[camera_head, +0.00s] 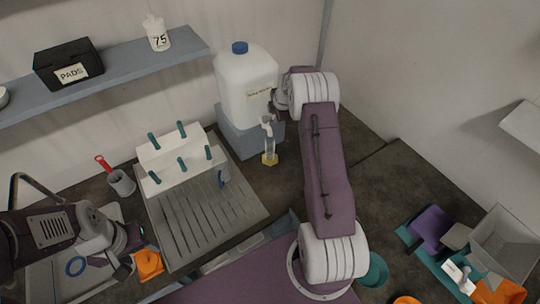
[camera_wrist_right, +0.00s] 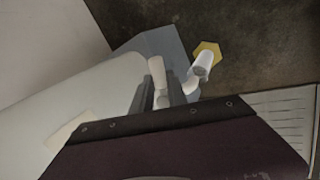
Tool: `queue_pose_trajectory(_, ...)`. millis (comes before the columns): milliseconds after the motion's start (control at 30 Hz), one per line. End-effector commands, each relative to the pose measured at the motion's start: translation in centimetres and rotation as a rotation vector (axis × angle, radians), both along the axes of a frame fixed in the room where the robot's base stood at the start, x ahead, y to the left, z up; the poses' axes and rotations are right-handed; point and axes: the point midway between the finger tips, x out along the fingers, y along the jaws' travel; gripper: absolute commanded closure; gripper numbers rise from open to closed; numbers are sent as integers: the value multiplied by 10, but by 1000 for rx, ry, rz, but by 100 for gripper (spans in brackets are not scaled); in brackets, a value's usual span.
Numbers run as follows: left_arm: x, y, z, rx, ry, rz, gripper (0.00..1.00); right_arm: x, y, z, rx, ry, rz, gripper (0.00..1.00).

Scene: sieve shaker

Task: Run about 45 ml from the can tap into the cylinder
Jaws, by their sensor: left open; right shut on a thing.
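The white can (camera_head: 246,88) with a blue cap stands on a grey-blue block at the back. Its pale tap (camera_head: 267,121) sticks out low at the front, and the spout shows in the right wrist view (camera_wrist_right: 203,66). The clear cylinder (camera_head: 270,147) with a yellow hexagonal foot stands upright below the tap; its foot also shows in the right wrist view (camera_wrist_right: 208,48). My right gripper (camera_wrist_right: 160,88) is shut on the tap's white lever (camera_wrist_right: 157,71). The level in the cylinder is too small to read. My left gripper (camera_head: 135,243) is open at the lower left, far from the can.
A drying rack (camera_head: 172,160) with green pegs stands on a ribbed drainboard (camera_head: 205,215) left of the cylinder. A grey cup (camera_head: 121,182) and an orange thing (camera_head: 149,264) are near my left arm. A shelf (camera_head: 110,72) hangs above. Trays (camera_head: 505,245) lie at right.

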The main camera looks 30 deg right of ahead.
Motion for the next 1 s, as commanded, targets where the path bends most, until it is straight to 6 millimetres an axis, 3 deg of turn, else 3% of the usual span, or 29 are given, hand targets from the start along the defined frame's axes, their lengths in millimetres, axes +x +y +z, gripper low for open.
queue_pose_trajectory(300,0,0,0,0,0,0,43,0,0,0,0,-2,0,100)
queue_pose_trajectory(533,0,0,-35,0,0,0,43,6,-3,-6,-2,-6,100,100)
queue_pose_trajectory(767,0,0,-38,0,0,0,43,6,-3,-1,-1,-2,151,100)
queue_pose_trajectory(900,0,0,-57,0,0,0,43,11,-4,-5,-1,-3,238,100)
queue_pose_trajectory(1000,0,0,-58,0,0,0,43,13,-4,-1,-1,-3,291,100)
